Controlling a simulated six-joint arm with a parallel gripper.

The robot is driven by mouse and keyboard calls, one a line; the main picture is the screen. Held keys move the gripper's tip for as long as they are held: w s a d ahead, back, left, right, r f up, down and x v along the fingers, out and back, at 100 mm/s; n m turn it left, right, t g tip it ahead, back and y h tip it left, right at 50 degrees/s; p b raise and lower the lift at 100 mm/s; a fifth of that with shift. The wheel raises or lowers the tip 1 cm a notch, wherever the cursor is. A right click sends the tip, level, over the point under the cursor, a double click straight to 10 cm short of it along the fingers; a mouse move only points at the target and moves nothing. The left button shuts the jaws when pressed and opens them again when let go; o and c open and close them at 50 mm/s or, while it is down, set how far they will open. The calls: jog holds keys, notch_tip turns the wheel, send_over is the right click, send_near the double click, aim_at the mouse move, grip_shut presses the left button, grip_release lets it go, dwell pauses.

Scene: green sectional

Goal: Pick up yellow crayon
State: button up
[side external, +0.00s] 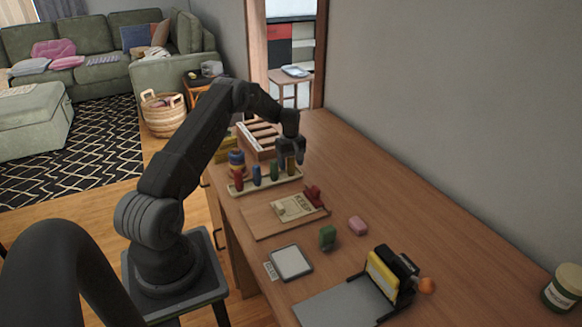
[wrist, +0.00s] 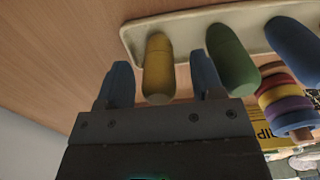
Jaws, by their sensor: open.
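The yellow crayon (wrist: 158,70) is a thick, rounded peg standing at the end of a pale holder (wrist: 140,27) in the wrist view. In the side external view the yellow crayon (side external: 291,165) is partly hidden by my gripper (side external: 291,152), which is directly over it. My gripper is open. In the wrist view its two blue-grey fingers (wrist: 162,84) are on either side of the yellow crayon, with small gaps. I cannot tell whether either finger touches it.
A green peg (wrist: 233,58) stands close beside one finger, with a blue peg (wrist: 294,45) beyond it. A stacking ring toy (wrist: 285,100) is near the holder. A wooden rack (side external: 258,137) stands behind. The desk toward the wall (side external: 400,195) is clear.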

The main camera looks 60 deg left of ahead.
jog(key=shift+f, duration=0.7)
jog(key=shift+c, duration=0.3)
jog(key=c, duration=0.9)
jog(key=shift+c, duration=0.2)
